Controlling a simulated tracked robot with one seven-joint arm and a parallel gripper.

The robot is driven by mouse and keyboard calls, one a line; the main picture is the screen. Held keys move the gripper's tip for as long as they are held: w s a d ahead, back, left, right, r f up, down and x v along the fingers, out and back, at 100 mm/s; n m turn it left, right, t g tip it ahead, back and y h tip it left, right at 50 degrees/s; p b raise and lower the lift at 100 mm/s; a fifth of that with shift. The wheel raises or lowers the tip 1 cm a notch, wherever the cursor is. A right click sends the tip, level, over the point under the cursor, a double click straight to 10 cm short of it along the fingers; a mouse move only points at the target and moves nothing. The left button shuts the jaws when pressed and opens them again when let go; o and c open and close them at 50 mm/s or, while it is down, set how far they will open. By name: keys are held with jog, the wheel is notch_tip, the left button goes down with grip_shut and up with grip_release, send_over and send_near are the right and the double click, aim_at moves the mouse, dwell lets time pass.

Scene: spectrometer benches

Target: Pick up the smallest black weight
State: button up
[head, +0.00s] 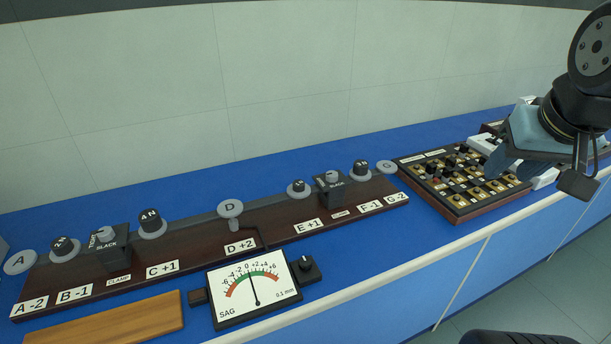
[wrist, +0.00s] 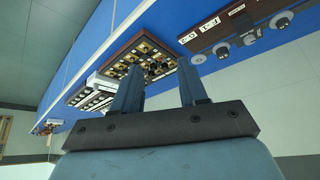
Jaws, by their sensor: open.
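Several black knob-topped weights sit on pale round discs along the dark lettered bar (head: 205,262). They are the weight by B (head: 62,246), the weight by C (head: 150,219), the weight by E (head: 298,186) and the weight by F (head: 361,168). The one by E looks smallest, though distance makes this uncertain. Discs A, D and G carry no weight. My gripper (wrist: 160,78) is open and empty, its two blue fingers apart; in the head view it is at far right above the bench, well away from the bar.
Two black clamp blocks (head: 113,250) (head: 328,190) stand on the bar. A SAG dial (head: 254,288) and a wooden strip (head: 105,320) lie in front. A compartment tray (head: 460,213) with small dark and brass pieces sits right, below my gripper. The blue bench (head: 215,173) behind the bar is clear.

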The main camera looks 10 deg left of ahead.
jog(key=shift+o, duration=1.2)
jog(key=shift+w+a, duration=0.25)
jog(key=shift+a, duration=0.15)
jog(key=shift+o, duration=0.8)
jog(key=w+a+n+t+y, duration=0.1)
jog(key=w+a+y, duration=0.3)
jog(key=w+a, duration=0.7)
jog(key=a+t, duration=0.1)
jog(key=a, duration=0.3)
jog(key=shift+r+n+t+y, duration=0.3)
jog(key=shift+r, duration=0.05)
jog(key=w+a+f+m+t+y, duration=0.1)
jog(key=w+a, duration=0.2)
jog(key=a, duration=0.4)
jog(key=w+a+f+t, duration=0.1)
jog(key=w+a, duration=0.1)
jog(key=a, duration=0.5)
jog(key=s+a+f+m+t+h, duration=0.2)
jog(key=a+f, duration=0.5)
jog(key=a, duration=0.1)
jog(key=m+t+h, duration=0.1)
jog(key=t+h, duration=0.1)
jog(key=h, duration=0.5)
send_near(297, 186)
jog(key=x, duration=0.9)
